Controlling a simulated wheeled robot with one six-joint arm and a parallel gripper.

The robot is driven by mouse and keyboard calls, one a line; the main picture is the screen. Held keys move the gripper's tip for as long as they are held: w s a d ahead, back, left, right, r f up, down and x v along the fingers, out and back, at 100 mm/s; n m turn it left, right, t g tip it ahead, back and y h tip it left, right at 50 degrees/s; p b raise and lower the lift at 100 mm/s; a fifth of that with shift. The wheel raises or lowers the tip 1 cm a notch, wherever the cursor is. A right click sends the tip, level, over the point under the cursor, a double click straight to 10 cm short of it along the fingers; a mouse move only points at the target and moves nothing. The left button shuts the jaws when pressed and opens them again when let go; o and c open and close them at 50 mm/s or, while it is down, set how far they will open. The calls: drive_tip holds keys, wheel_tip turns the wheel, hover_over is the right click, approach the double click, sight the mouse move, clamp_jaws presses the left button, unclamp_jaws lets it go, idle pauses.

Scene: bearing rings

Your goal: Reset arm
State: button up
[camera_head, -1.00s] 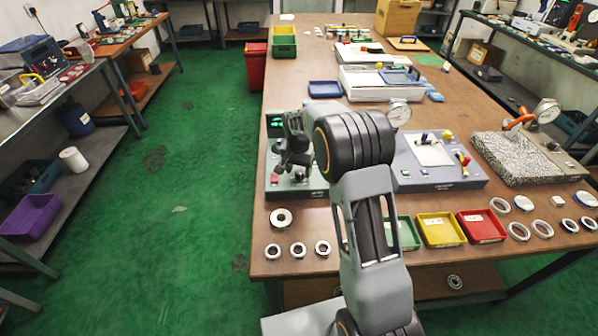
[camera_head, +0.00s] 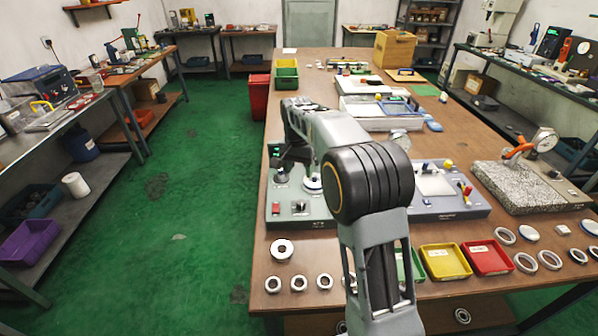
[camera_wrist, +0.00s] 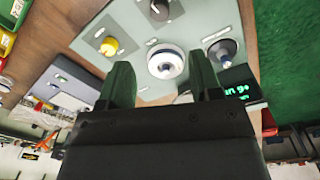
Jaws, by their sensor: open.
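My gripper (camera_wrist: 162,80) shows in the wrist view with its two dark fingers apart and nothing held between them. Beyond the fingertips is the grey-green panel of a tester (camera_wrist: 138,50). A white ring-shaped part (camera_wrist: 166,63) sits on that panel, seen in the gap between the fingers, apart from them as far as I can tell. The same tester (camera_head: 300,218) stands at the left side of the table in the head view. My arm reaches over it, and my fingers cannot be made out clearly there.
Several bearing rings (camera_head: 282,249) lie along the table's (camera_head: 390,238) front edge. A yellow tray (camera_head: 445,262) and a red tray (camera_head: 487,257) are at the front, with a green one partly hidden. A granite block (camera_head: 525,187) with a dial gauge stands at right. Green floor at left is clear.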

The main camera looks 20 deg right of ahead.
idle(0.3)
drive_tip(key=s+n+t, duration=0.3)
drive_tip(key=s+n, duration=0.4)
drive_tip(key=s, duration=1.9)
drive_tip(key=shift+r+t+p, duration=0.4)
drive_tip(key=shift+d, duration=0.1)
idle(0.9)
